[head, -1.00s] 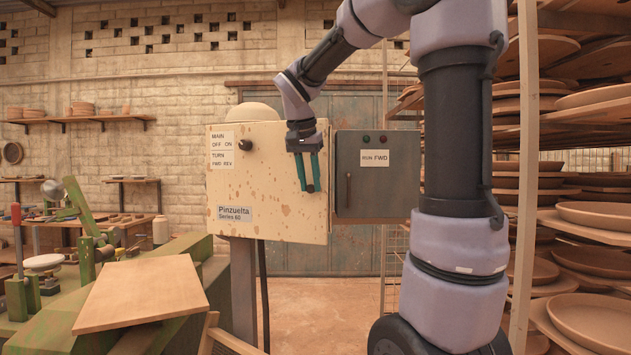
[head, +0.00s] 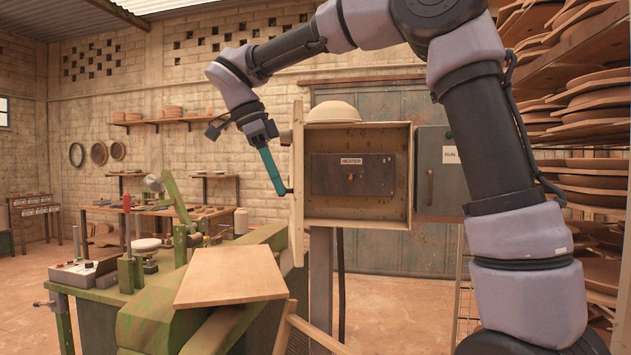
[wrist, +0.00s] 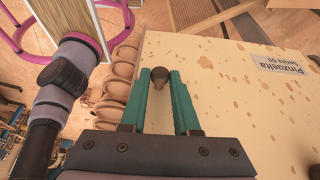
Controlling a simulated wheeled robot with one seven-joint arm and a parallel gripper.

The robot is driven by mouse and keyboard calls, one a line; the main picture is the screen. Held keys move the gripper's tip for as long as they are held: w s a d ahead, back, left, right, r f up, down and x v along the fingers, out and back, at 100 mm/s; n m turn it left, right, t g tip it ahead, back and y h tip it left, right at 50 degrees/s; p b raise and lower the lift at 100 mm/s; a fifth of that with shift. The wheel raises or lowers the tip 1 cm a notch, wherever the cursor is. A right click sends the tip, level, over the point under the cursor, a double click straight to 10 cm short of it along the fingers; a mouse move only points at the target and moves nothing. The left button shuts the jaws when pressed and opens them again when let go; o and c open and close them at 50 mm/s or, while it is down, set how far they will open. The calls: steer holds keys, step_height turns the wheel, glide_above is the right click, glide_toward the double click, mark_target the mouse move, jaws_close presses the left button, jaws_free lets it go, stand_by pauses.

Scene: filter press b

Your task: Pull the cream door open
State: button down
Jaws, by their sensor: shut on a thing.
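The cream door (head: 298,170) is swung open to the left of its box (head: 355,214) and shows almost edge-on in the head view. In the wrist view, its speckled outer face (wrist: 235,100) carries the Pinzuelta label. My gripper (head: 281,190) is beside the door's outer side, its teal fingers slanting down. In the wrist view, my gripper (wrist: 160,76) is shut on the dark round knob (wrist: 158,74), with a finger on each side. The open box shows a dark panel marked HEATER (head: 352,175) with a small switch.
A grey cabinet (head: 437,190) adjoins the box on the right. A green machine with a wooden board (head: 230,275) stands at the lower left. Shelves of round boards (head: 590,110) fill the right side. Bare floor shows (head: 395,305) beyond the box.

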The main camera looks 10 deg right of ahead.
steer(key=w+a+m, duration=0.1)
steer(key=a+m, duration=0.1)
steer(key=a, duration=0.4)
steer(key=shift+w+g, duration=0.2)
steer(key=shift+g, duration=0.2)
steer(key=c, duration=0.7)
jaws_free()
steer(key=shift+a, duration=0.1)
steer(key=shift+v, duration=3.75)
